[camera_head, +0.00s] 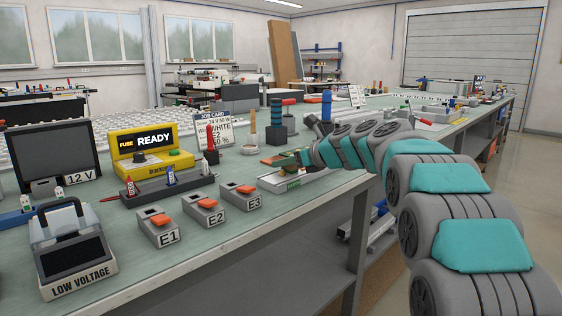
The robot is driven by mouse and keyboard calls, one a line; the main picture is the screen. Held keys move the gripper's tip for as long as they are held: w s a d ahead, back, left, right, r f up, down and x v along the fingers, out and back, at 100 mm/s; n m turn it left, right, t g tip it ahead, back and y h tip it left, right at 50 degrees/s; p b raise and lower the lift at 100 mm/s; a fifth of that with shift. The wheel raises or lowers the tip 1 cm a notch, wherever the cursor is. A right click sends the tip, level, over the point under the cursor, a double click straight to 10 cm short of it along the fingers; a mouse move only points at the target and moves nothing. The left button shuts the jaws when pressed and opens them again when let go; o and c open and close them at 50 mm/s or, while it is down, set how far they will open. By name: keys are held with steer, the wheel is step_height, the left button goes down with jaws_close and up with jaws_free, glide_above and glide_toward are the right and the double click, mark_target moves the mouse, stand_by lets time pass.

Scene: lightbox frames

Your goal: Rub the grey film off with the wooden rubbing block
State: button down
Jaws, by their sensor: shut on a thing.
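My gripper (297,161) is at the end of my grey and teal arm, low over a pale tray-like fixture (268,184) at the bench's front edge. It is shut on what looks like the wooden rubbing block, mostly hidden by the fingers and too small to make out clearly. A flat brown and green piece (275,160) shows just left of the fingertips. I cannot tell whether the block touches the surface below. I cannot make out the grey film from here.
Three switch boxes, E1 (158,228), E2 (204,211) and E3 (240,196), stand left of the fixture. A yellow tester reading READY (150,148), a job card (214,130) and a low-voltage unit (68,250) are further left. Dark blocks (276,126) stand behind my gripper.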

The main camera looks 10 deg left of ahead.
mark_target(296, 174)
steer(key=shift+s+d+f, duration=0.1)
steer(key=shift+s+d, duration=0.2)
steer(key=shift+d, duration=0.15)
steer(key=shift+s+d, duration=0.9)
steer(key=shift+d, duration=0.25)
steer(key=shift+r, duration=0.2)
steer(key=shift+r, duration=2.95)
step_height(296, 174, up, 3)
steer(key=shift+f, duration=0.15)
